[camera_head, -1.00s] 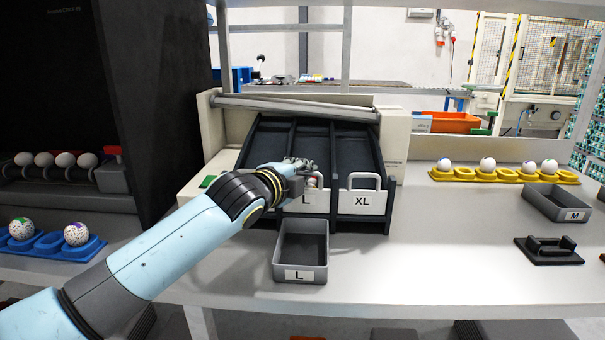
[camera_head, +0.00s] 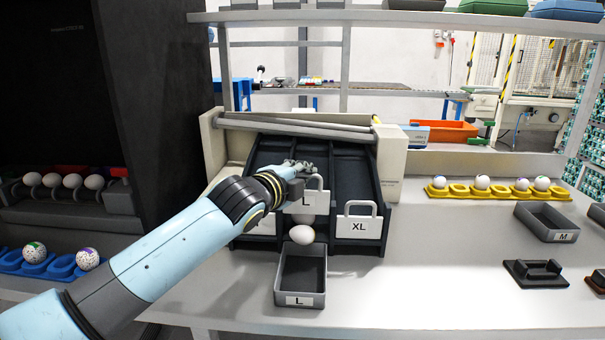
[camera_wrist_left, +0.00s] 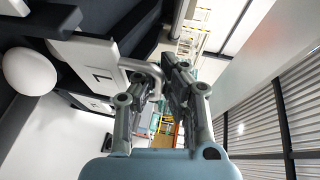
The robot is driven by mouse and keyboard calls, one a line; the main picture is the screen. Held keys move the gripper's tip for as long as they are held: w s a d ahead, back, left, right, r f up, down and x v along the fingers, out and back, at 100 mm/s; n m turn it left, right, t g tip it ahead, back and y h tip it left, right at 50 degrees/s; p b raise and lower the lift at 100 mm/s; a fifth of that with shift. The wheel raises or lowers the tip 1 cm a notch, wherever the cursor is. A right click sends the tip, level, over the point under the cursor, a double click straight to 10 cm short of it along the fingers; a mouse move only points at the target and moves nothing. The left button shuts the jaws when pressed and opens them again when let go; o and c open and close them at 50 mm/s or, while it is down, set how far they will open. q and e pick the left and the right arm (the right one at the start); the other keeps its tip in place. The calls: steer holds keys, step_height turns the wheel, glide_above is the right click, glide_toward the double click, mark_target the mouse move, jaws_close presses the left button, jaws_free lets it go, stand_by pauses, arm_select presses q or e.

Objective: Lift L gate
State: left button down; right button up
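The L gate (camera_head: 308,204) is a white plate with a loop handle, in the middle lane of the dark sorting chute. It is raised above the neighbouring XL gate (camera_head: 358,228). My left gripper (camera_head: 304,169) is at its handle; in the left wrist view the fingers (camera_wrist_left: 163,80) close around the handle beside the L plate (camera_wrist_left: 88,66). A white egg (camera_head: 301,235) is below the raised gate, at the lane's lower end above the grey L bin (camera_head: 315,293); an egg also shows in the left wrist view (camera_wrist_left: 30,73). My right gripper is out of view.
The bin looks empty inside. At right are a yellow egg tray (camera_head: 460,194), a grey M bin (camera_head: 550,234) and a black handled block (camera_head: 536,273). A blue tray (camera_head: 62,265) with speckled eggs is at left. The table between chute and M bin is clear.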

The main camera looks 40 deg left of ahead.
arm_select(q)
steer(key=shift+f, duration=0.1)
steer(key=c, duration=1.7)
jaws_free()
steer(key=v, duration=1.2)
steer(key=shift+a, duration=0.1)
